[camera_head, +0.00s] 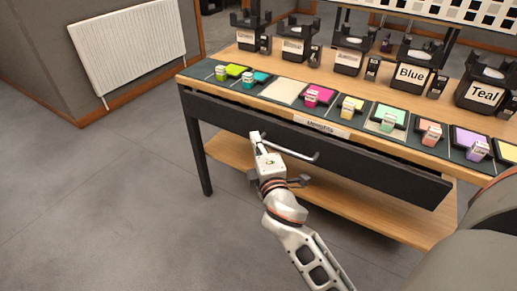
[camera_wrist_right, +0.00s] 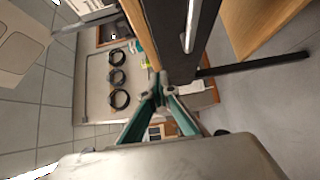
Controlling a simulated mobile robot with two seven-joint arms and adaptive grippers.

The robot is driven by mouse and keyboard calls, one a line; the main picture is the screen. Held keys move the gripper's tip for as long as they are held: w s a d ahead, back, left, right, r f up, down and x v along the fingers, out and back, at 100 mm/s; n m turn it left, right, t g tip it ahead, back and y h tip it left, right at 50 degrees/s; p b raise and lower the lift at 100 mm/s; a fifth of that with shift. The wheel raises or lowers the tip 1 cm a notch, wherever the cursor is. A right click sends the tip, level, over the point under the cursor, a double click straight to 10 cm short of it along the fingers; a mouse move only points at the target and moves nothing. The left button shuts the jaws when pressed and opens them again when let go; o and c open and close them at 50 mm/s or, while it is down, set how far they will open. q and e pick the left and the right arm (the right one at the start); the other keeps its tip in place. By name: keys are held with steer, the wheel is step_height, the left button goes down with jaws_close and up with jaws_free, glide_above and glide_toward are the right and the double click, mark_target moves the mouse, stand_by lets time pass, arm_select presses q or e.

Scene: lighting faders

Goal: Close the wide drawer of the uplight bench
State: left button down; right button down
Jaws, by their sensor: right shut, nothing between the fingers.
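The uplight bench (camera_head: 205,76) has a wooden top with a label on its front edge. Its wide drawer (camera_head: 385,182) has a long dark front and a pale bar handle (camera_head: 301,153). The drawer front seems to stand out a little from under the top; how far is hard to tell. My right gripper (camera_head: 255,136) is shut and empty, in front of the drawer front near the handle's left end. Contact cannot be told. In the wrist view, its fingertips (camera_wrist_right: 160,82) meet beside the dark drawer front (camera_wrist_right: 176,35), with the handle (camera_wrist_right: 190,28) at upper right. My left gripper is out of view.
Colored swatches with small blocks (camera_head: 311,97) line the bench front, with labeled holders (camera_head: 410,77) behind. A wooden lower shelf (camera_head: 228,152) and a dark leg (camera_head: 200,157) are below the drawer. A radiator (camera_head: 130,42) is on the wall. Floor at left is clear.

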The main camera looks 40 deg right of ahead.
mark_target(257, 117)
steer(key=w+d, duration=0.4)
steer(key=shift+w+d+f+b, duration=0.15)
steer(key=shift+w+d+b, duration=0.15)
steer(key=shift+d+b, duration=0.1)
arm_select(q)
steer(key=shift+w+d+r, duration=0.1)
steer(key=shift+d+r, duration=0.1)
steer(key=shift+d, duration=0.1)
arm_select(e)
steer(key=shift+d, duration=0.15)
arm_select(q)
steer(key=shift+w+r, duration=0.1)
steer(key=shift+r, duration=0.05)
